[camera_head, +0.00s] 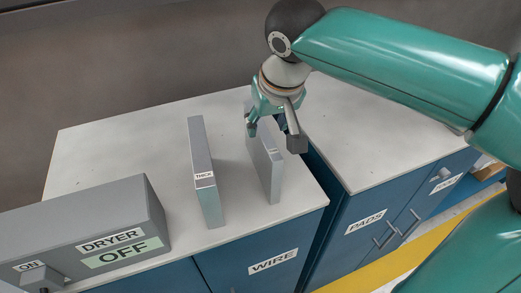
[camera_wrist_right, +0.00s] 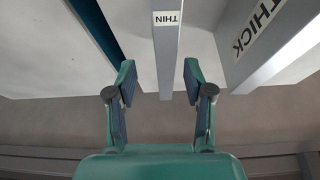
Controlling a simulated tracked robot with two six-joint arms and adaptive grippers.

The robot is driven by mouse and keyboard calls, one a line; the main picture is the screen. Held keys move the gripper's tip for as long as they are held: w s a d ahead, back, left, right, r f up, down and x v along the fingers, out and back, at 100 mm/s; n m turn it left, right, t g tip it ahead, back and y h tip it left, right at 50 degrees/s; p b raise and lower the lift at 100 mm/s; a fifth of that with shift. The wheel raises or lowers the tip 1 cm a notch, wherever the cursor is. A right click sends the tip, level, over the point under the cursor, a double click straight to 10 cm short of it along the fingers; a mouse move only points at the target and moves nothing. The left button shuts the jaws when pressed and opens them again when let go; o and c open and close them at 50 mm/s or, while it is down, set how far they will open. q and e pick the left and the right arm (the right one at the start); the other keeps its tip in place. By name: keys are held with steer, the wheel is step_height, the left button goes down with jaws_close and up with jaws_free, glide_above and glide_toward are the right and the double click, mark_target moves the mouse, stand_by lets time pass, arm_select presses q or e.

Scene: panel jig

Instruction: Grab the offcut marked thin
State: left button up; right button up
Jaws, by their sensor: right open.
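The offcut marked thin (camera_head: 266,163) is a narrow grey panel standing on edge on the white worktop. Its label faces up in the right wrist view (camera_wrist_right: 167,55). My right gripper (camera_head: 273,137) is open over its far part, one finger on each side. In the right wrist view, the thin offcut's top edge shows between the open fingers (camera_wrist_right: 159,75), with a gap on both sides. The offcut marked thick (camera_head: 203,165) is a wider grey panel standing to the left of it. My left gripper is not in view.
A grey dryer box (camera_head: 125,205) with a switch stands at the left of the worktop (camera_head: 110,150). Blue cabinets labelled wire and pads lie below. A gap separates the worktop from the right-hand counter (camera_head: 365,150). Bare worktop lies behind the dryer box.

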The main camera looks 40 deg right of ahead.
steer(key=shift+x, duration=1.15)
steer(key=x, duration=0.2)
steer(key=p+x, duration=0.1)
steer(key=x, duration=0.1)
steer(key=shift+w+a+r, duration=0.1)
steer(key=shift+w+a, duration=0.15)
steer(key=shift+w+d+f, duration=0.1)
steer(key=shift+w+f, duration=0.1)
steer(key=shift+f, duration=0.35)
jaws_close()
steer(key=shift+r, duration=0.1)
